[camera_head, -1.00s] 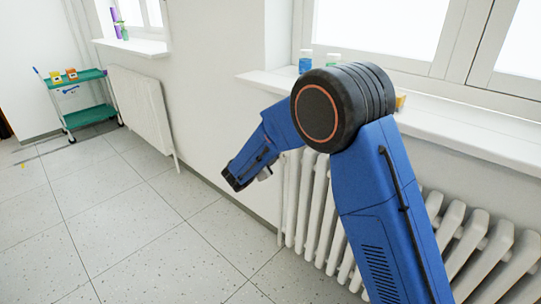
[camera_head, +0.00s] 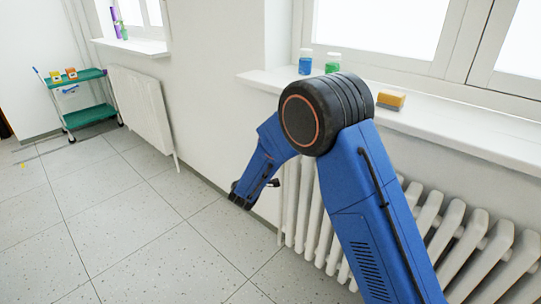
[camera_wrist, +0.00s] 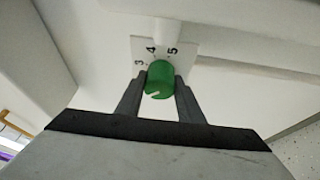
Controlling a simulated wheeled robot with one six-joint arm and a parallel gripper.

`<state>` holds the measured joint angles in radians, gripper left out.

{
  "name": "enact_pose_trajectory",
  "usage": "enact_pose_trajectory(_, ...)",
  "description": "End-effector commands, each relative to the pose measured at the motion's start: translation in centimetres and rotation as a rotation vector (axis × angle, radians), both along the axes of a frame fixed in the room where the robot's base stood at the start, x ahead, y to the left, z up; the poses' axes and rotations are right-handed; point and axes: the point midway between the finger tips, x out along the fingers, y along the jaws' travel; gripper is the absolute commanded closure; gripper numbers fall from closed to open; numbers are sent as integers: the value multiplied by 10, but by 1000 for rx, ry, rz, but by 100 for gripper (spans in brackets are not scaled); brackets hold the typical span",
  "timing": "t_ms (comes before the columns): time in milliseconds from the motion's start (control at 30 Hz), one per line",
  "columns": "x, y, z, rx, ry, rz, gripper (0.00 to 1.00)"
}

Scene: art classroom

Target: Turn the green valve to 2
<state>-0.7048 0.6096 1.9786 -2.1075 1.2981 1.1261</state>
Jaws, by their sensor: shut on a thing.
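The green valve (camera_wrist: 159,82) is a round knob with a short white mark low on its face, in the middle of the wrist view. Behind it a white dial plate (camera_wrist: 163,50) shows the numbers 3, 4 and 5; 2 is not visible. My gripper (camera_wrist: 161,80) is shut on the valve, one dark finger on each side. In the head view the end of my arm (camera_head: 241,197) is beside the left end of the white radiator (camera_head: 305,205). The valve is hidden there.
The windowsill (camera_head: 455,127) above the radiator bears a blue-filled jar (camera_head: 305,63), a green-filled jar (camera_head: 332,64) and an orange-and-grey block (camera_head: 390,101). A teal cart (camera_head: 88,115) stands far left. The tiled floor (camera_head: 120,225) at left is clear.

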Motion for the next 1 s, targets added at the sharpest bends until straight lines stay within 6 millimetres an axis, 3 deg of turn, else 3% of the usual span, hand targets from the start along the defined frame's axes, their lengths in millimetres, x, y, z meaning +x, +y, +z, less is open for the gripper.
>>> enact_pose_trajectory(633,-1,-1,-2,42,-30,-3,88)
enact_pose_trajectory(667,-1,-1,-2,42,-30,-3,64)
enact_pose_trajectory(733,0,-1,-2,42,-30,-3,47)
enact_pose_trajectory(1000,0,-1,-1,42,-31,-2,47)
